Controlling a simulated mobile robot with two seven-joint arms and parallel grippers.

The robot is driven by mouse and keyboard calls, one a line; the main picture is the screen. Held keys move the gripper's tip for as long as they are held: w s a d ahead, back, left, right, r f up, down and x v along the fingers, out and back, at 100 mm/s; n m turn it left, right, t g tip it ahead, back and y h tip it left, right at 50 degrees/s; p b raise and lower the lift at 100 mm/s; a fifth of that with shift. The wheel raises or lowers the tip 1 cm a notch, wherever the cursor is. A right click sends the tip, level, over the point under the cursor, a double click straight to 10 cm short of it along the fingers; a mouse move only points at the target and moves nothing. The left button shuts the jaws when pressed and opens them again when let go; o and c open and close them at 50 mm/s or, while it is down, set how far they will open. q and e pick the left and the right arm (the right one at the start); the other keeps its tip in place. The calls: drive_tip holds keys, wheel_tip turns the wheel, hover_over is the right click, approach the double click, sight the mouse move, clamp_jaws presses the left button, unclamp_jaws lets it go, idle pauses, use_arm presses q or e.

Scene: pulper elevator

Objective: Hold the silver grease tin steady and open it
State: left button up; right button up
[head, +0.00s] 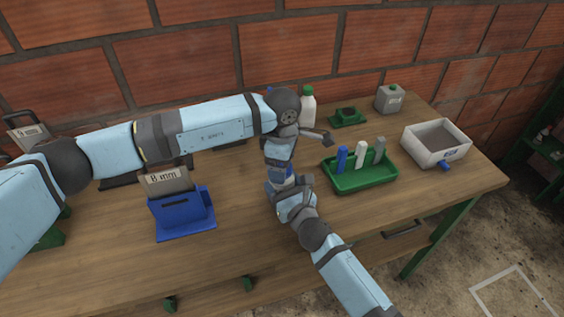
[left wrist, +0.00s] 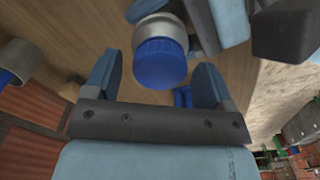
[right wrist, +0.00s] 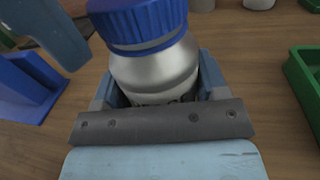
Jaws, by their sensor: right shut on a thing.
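The silver grease tin (right wrist: 155,72) has a blue ribbed lid (right wrist: 138,22) and stands upright in the right wrist view. My right gripper (right wrist: 158,92) is shut on its silver body, below the lid. In the left wrist view the lid (left wrist: 160,62) shows from above, in line with the gap between the fingers of my left gripper (left wrist: 155,75). That gripper is open, and I see no contact with the lid. In the head view my left gripper (head: 281,172) points down over my right gripper (head: 285,195), and the two hide most of the tin.
A green tray (head: 362,182) with upright blue, white and grey pieces stands right of the grippers. A blue holder (head: 182,215) with an "8 mm" card stands left. A white box (head: 436,148), a grey can (head: 389,99) and a white bottle (head: 308,106) stand farther back.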

use_arm(q)
drive_tip(key=shift+r, duration=2.3)
drive_tip(key=shift+c, duration=0.3)
drive_tip(key=r+m, duration=0.1)
drive_tip(key=m, duration=0.2)
drive_tip(key=shift+w+r, duration=0.1)
drive_tip(key=shift+r, duration=0.3)
drive_tip(key=r+m, duration=0.1)
drive_tip(key=m, duration=0.2)
drive_tip(key=shift+r+m, duration=0.2)
drive_tip(key=shift+m, duration=0.1)
drive_tip(key=shift+f, duration=0.2)
wheel_tip(320, 180, down, 8)
drive_tip(key=shift+r, duration=0.25)
drive_tip(key=shift+c, duration=0.4)
